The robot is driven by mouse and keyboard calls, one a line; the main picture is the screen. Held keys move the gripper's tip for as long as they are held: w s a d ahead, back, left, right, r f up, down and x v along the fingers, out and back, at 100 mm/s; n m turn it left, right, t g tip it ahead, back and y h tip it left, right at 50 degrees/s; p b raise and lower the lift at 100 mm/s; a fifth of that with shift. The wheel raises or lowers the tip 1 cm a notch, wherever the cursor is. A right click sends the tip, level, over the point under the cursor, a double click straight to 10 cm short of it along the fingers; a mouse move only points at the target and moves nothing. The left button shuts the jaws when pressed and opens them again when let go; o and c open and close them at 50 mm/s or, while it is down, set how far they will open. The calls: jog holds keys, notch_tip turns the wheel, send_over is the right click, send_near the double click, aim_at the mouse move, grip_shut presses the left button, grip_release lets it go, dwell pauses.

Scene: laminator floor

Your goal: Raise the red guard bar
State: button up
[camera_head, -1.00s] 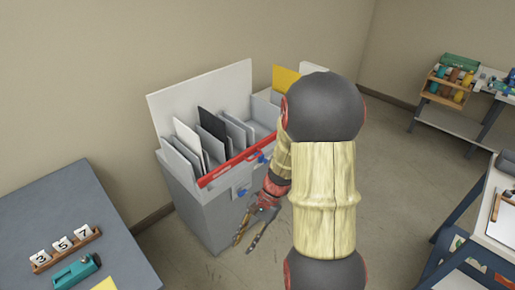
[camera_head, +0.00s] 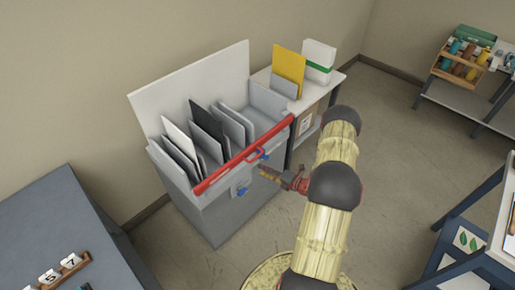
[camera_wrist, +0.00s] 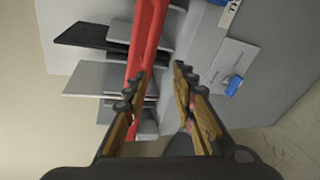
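The red guard bar (camera_head: 243,155) lies across the front top edge of the grey sheet rack (camera_head: 213,208), in front of upright sheets. A blue part (camera_head: 262,154) sits at the bar's middle, with a red piece beside it. My gripper (camera_head: 264,172) is just in front of the rack, slightly below and right of the bar's middle. In the wrist view my gripper (camera_wrist: 157,76) has its fingers apart with nothing gripped. The red bar (camera_wrist: 148,38) runs down the picture there, beyond the fingertips and partly behind the left finger. Contact cannot be told.
A blue knob (camera_head: 241,191) is on the rack's front panel; it also shows in the wrist view (camera_wrist: 233,86). A white side table (camera_head: 338,78) with a yellow board (camera_head: 289,66) stands behind right. A grey table (camera_head: 55,235) is at left. Open floor lies in front.

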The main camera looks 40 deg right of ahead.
aim_at(257, 156)
jog(key=w+m, duration=0.1)
jog(key=w, duration=0.2)
jog(key=w+d+m+h, duration=0.1)
jog(key=w, duration=0.1)
jog(key=w+d+m, duration=0.1)
jog(key=w+m, duration=0.1)
jog(key=w, duration=0.1)
jog(key=shift+w+d+t+h+b, duration=0.25)
jog(key=shift+w+t+h+b, duration=0.05)
jog(key=shift+w+t, duration=0.1)
jog(key=shift+c, duration=1.2)
jog(key=c, duration=0.4)
jog(key=shift+s, duration=0.1)
grip_shut()
